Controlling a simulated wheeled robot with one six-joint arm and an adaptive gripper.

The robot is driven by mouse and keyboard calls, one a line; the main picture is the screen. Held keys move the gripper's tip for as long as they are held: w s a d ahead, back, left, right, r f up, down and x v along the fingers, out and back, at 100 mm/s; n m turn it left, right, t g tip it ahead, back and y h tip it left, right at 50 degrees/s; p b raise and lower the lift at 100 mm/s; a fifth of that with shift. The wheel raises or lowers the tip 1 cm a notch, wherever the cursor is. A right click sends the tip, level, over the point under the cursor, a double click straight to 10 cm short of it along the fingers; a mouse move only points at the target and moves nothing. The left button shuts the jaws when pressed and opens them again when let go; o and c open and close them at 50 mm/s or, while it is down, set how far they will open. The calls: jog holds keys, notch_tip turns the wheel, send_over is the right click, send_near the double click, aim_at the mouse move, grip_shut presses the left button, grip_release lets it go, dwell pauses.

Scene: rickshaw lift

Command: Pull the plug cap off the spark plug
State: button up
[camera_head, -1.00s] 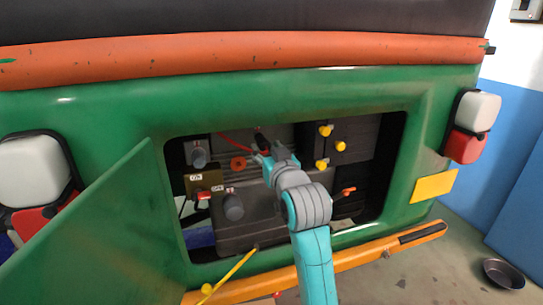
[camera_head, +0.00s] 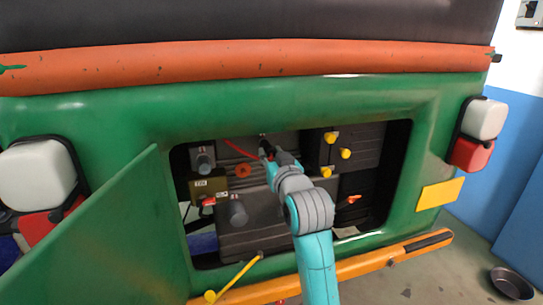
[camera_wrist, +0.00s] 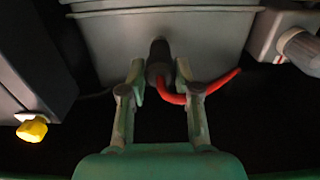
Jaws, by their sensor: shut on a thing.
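The plug cap (camera_wrist: 159,58) is a black boot with a red lead (camera_wrist: 215,84) leaving its near end. In the wrist view it stands upright against a grey engine block (camera_wrist: 200,30). My gripper (camera_wrist: 160,80) has one finger on each side of the cap and is shut on it. The spark plug is hidden, so I cannot tell whether the cap is still seated on it. In the head view my gripper (camera_head: 268,153) is inside the open engine bay, near the red lead (camera_head: 238,149); the cap is too small and dark there to make out clearly.
The green hatch door (camera_head: 95,240) hangs open at the left. An orange bumper (camera_head: 375,260) runs below the opening. A metal bowl (camera_head: 512,284) lies on the floor at right.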

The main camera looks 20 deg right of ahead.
aim_at(270, 155)
jog(key=shift+s, duration=0.15)
jog(key=shift+s, duration=1.9)
jog(key=shift+f, duration=0.1)
